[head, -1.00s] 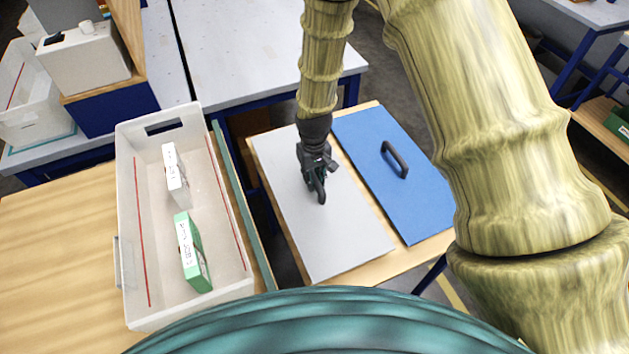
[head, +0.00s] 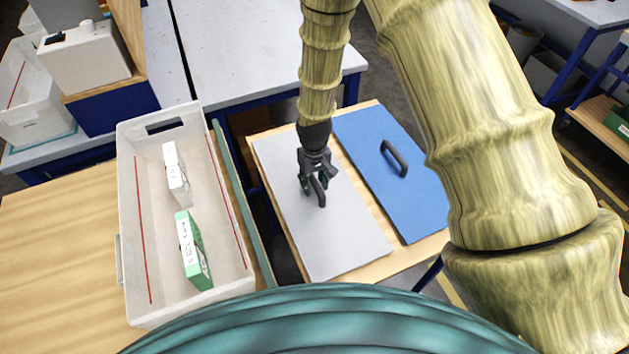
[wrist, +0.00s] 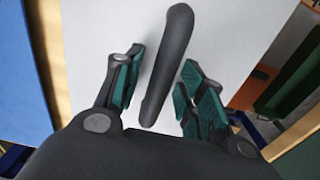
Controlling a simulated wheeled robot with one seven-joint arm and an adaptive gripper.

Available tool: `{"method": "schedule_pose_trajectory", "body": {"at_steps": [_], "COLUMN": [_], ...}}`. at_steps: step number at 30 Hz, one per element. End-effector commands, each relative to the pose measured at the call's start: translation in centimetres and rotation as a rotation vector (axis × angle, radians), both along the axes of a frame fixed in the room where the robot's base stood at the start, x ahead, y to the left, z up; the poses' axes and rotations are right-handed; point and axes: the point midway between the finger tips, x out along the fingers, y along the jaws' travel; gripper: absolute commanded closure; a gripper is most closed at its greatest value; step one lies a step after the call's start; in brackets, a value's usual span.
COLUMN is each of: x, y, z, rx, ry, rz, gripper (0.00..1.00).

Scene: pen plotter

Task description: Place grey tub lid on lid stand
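The grey tub lid (head: 345,240) is a flat light-grey panel with a dark raised handle (wrist: 168,62). It lies on a wooden-topped stand (head: 388,262), left of a blue lid (head: 385,150). My gripper (head: 316,195) is over the grey lid at its handle. In the wrist view my gripper (wrist: 158,98) has its green-padded fingers apart, one on each side of the handle. A gap shows on both sides, so the fingers do not appear to grip it.
A white tub (head: 140,312) stands open on the wooden table (head: 60,250) at left, with a white box (head: 177,174) and a green box (head: 195,250) inside. The blue lid's handle (head: 394,158) stands up to the right. A grey-topped table (head: 240,60) is behind.

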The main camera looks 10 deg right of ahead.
Motion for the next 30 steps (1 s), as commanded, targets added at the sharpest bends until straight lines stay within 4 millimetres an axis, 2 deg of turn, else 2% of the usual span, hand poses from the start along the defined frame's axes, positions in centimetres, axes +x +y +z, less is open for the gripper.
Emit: {"method": "schedule_pose_trajectory", "body": {"at_steps": [8,30], "x": [0.1,0.0], "y": [0.0,0.0], "z": [0.9,9.8], "rx": [0.0,0.0], "ry": [-0.001,-0.002], "rz": [0.0,0.0], "gripper": [0.6,0.6]}}
